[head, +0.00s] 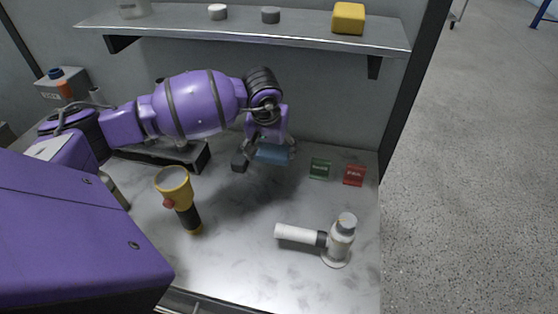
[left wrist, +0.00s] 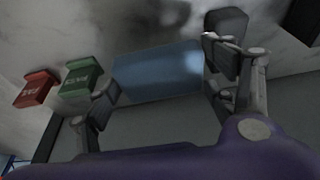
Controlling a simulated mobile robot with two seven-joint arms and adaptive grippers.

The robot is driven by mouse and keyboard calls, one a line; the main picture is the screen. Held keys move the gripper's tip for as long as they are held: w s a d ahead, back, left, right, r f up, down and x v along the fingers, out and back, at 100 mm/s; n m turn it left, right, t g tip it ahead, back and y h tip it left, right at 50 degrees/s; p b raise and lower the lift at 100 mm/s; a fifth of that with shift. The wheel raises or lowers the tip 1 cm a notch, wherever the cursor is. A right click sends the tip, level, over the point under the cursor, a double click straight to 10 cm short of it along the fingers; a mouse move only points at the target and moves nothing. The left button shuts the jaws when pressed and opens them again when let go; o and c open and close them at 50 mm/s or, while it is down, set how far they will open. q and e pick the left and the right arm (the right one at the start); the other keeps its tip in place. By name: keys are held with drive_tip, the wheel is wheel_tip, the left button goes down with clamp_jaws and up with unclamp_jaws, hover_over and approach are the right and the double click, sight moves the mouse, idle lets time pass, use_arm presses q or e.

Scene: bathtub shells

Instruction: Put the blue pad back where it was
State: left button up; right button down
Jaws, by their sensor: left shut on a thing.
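The blue pad (head: 272,154) is between the fingers of my left gripper (head: 265,157), which is shut on it. The gripper reaches down at the back of the marble counter, left of the small green labelled block. In the left wrist view the pad (left wrist: 158,72) spans between the two fingers (left wrist: 165,88), against the pale counter. Whether the pad touches the counter is hard to tell. My right gripper is not in view.
A green block (head: 319,168) and a red block (head: 354,175) stand right of the pad. A dark low stand (head: 200,156) is behind my arm. A shelf (head: 300,33) hangs above.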

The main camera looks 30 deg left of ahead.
sight(279, 150)
use_arm(q)
drive_tip(key=w+f, duration=0.1)
drive_tip(key=w+d+f, duration=0.1)
drive_tip(key=shift+d+f, duration=0.1)
drive_tip(key=shift+f, duration=0.3)
drive_tip(key=shift+s+x, duration=0.15)
drive_tip(key=shift+x, duration=0.75)
drive_tip(key=shift+s+x, duration=0.2)
drive_tip(key=shift+x, duration=0.65)
drive_tip(key=o, duration=1.2)
drive_tip(key=shift+d+f, duration=0.15)
drive_tip(key=shift+d, duration=0.05)
drive_tip(key=shift+r, duration=0.4)
drive_tip(key=v, duration=1.1)
drive_tip(key=shift+s+r, duration=0.2)
drive_tip(key=shift+r, duration=0.05)
